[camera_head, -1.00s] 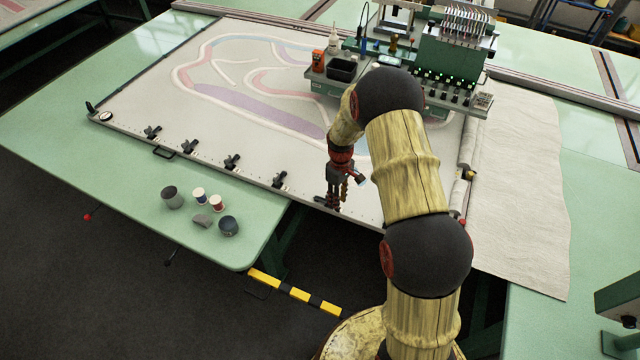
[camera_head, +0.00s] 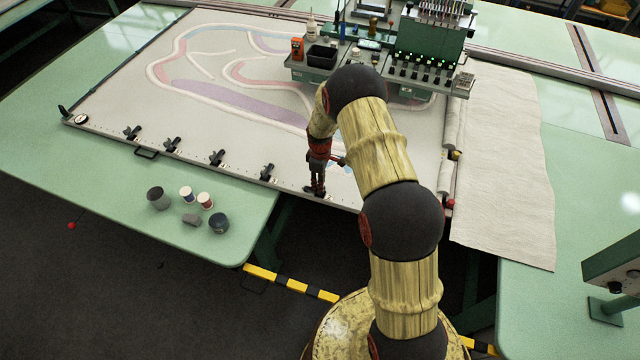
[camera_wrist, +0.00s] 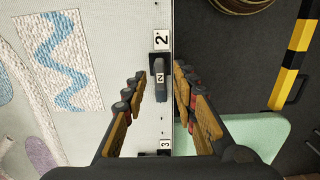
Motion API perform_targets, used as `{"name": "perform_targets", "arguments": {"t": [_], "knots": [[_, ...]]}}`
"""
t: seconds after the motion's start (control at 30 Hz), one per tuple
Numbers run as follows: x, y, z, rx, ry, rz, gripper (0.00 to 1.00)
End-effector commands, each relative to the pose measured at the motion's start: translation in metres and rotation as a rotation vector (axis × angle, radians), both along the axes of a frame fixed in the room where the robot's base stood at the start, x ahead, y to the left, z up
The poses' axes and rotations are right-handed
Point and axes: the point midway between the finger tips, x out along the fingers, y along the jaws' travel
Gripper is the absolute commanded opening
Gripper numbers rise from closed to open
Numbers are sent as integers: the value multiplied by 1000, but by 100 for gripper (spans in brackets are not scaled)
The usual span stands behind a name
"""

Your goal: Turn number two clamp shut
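The number two clamp (camera_wrist: 160,76) is a dark lever in the wrist view, marked 2, beside a white 2 label on the frame's edge. Its lever lies along that edge. My gripper (camera_wrist: 161,82) is open, with one finger on each side of the lever; I cannot tell whether either finger touches it. In the head view my gripper (camera_head: 316,186) points down at the front edge of the tufting frame (camera_head: 235,172), and mostly hides the clamp there. The number 3 label (camera_wrist: 165,144) and part of its clamp show lower in the wrist view.
Several other clamps (camera_head: 267,173) line the frame's front edge to the left. Cups and spools (camera_head: 186,194) stand on the green table's corner. The tufting machine (camera_head: 432,45) stands behind my arm. A yellow-black strip (camera_head: 290,284) lies on the dark floor.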

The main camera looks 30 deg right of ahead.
Motion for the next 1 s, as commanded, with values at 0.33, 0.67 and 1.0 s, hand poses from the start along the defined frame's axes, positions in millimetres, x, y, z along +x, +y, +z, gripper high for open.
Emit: {"name": "perform_targets", "arguments": {"t": [0.33,0.67,1.0], "knots": [[1,0,-14,0,-1,-1,28],[0,0,-14,-1,-1,-1,16],[0,0,-14,0,-1,-1,0]]}}
